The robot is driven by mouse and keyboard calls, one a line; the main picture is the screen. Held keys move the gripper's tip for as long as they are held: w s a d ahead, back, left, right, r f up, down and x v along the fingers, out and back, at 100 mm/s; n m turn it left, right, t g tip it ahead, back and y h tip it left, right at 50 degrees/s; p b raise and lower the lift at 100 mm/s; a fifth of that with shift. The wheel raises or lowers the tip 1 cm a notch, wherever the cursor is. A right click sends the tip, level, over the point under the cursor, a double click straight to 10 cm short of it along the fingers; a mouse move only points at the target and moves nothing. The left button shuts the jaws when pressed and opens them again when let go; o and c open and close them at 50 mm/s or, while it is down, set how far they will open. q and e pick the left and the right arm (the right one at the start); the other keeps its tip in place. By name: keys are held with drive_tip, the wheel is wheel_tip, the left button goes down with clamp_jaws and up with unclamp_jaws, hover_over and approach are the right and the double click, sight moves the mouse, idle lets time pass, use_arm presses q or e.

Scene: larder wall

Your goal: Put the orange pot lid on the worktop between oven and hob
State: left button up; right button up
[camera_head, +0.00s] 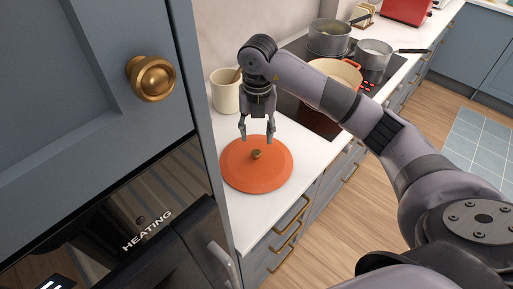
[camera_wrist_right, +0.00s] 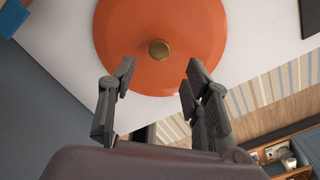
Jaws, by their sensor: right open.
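The orange pot lid (camera_head: 240,170) lies flat on the white worktop (camera_head: 285,190), between the oven (camera_head: 165,225) and the hob (camera_head: 310,118). Its brass knob (camera_head: 256,154) points up at its centre. The lid also shows in the right wrist view (camera_wrist_right: 190,60), with the knob (camera_wrist_right: 159,49) beyond the fingertips. My right gripper (camera_head: 257,139) points down above the lid, near the knob. Its fingers are apart with nothing between them, as the right wrist view also shows (camera_wrist_right: 158,72). My left gripper is not in view.
A cream crock (camera_head: 225,95) stands behind the lid. An open orange pot (camera_head: 336,72) and grey saucepans (camera_head: 330,38) stand on the hob. The tall oven cabinet (camera_head: 90,80) closes off the left. Bare worktop lies in front of the lid.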

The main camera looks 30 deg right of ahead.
wheel_tip(320, 180, up, 4)
drive_tip(key=shift+f+b, duration=0.1)
drive_tip(key=shift+b, duration=0.25)
idle(2.4)
